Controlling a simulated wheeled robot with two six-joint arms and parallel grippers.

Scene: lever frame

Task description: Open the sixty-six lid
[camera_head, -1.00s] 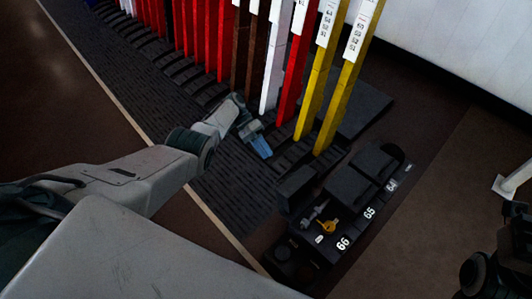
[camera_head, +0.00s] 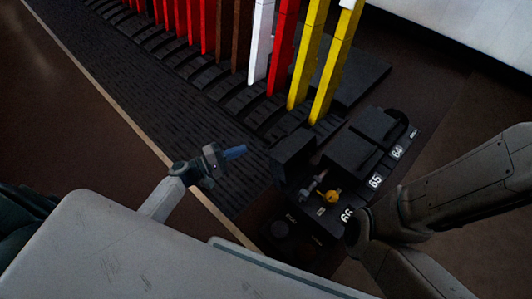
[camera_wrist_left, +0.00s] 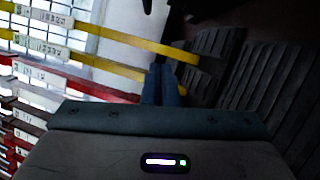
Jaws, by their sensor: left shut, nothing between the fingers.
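The black box carries white labels 64, 65 and 66 (camera_head: 346,215). The covers at 65 (camera_head: 350,153) and 64 (camera_head: 377,124) are down. At 66 a yellow key (camera_head: 333,196) and a grey metal piece (camera_head: 312,186) are exposed. A dark block (camera_head: 293,148) stands up behind them and looks like the sixty-six lid, raised. My left gripper (camera_head: 235,152), blue-tipped, is shut and empty, left of the box and apart from it. The left wrist view also shows its fingers (camera_wrist_left: 162,88). My right arm reaches in from the right, partly over the 66 label; its gripper does not show.
Yellow levers (camera_head: 332,70), a red lever (camera_head: 283,50) and a white lever (camera_head: 261,45) rise behind the box in a row with several others. A ribbed dark floor plate (camera_head: 150,115) lies left of them. Open brown floor is at the left.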

